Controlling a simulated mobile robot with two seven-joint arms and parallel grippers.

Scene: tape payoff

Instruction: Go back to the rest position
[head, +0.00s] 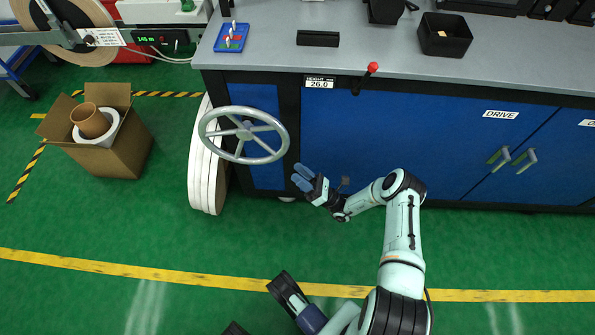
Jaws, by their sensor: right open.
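My right arm reaches up from the bottom of the head view. My right gripper (302,178) has blue fingers, which are open and empty. It is in front of the blue cabinet (390,140), just right of and below the grey handwheel (245,135), apart from the wheel's rim. Links of mine show at the bottom centre; I make out no left gripper there.
The grey worktop (420,52) carries a black bin (445,35) and a blue tray (231,37). A red-knobbed lever (372,68) sticks out at its front. White rolls (205,165) stand left of the cabinet, and a cardboard box (110,145) further left. The green floor in front is clear.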

